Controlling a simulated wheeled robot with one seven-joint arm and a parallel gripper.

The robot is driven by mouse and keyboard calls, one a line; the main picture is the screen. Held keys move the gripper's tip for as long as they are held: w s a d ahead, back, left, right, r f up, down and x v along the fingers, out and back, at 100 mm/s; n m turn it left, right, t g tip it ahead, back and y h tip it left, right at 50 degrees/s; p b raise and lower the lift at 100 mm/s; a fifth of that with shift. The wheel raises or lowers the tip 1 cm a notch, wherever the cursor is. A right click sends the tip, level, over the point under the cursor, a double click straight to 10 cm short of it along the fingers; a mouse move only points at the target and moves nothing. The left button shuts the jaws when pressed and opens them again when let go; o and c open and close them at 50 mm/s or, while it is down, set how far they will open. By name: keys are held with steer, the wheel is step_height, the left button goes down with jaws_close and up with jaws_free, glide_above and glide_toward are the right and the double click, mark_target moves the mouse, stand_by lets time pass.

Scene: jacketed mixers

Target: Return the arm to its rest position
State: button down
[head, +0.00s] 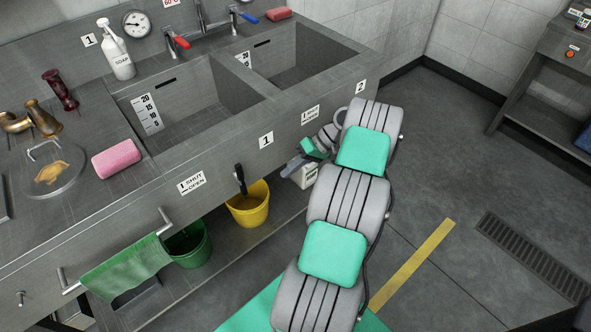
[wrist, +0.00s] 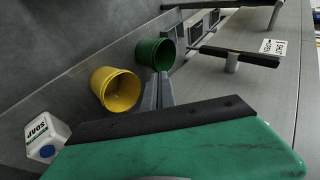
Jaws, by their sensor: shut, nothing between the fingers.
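My grey and green arm reaches from the bottom of the head view up along the front of the sink unit (head: 225,160). My gripper (head: 289,169) is at its far end, low in front of the unit, just below the panel marked 1. In the wrist view its two grey fingers (wrist: 157,92) lie together, shut with nothing between them. A white soap jug (head: 307,178) shows just below the gripper, partly hidden by it and the arm. The jug also shows at the lower left of the wrist view (wrist: 45,138).
A yellow bucket (head: 249,206) and green bucket (head: 188,245) stand under the unit. A black valve handle (head: 240,179) hangs above the yellow one. A green towel (head: 125,268) hangs on a front rail. Floor right of my arm is clear around a grate (head: 533,257).

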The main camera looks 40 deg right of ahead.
steer(key=shift+s+d, duration=0.2)
steer(key=shift+d, duration=0.35)
steer(key=shift+s+d, duration=0.2)
steer(key=shift+d, duration=0.35)
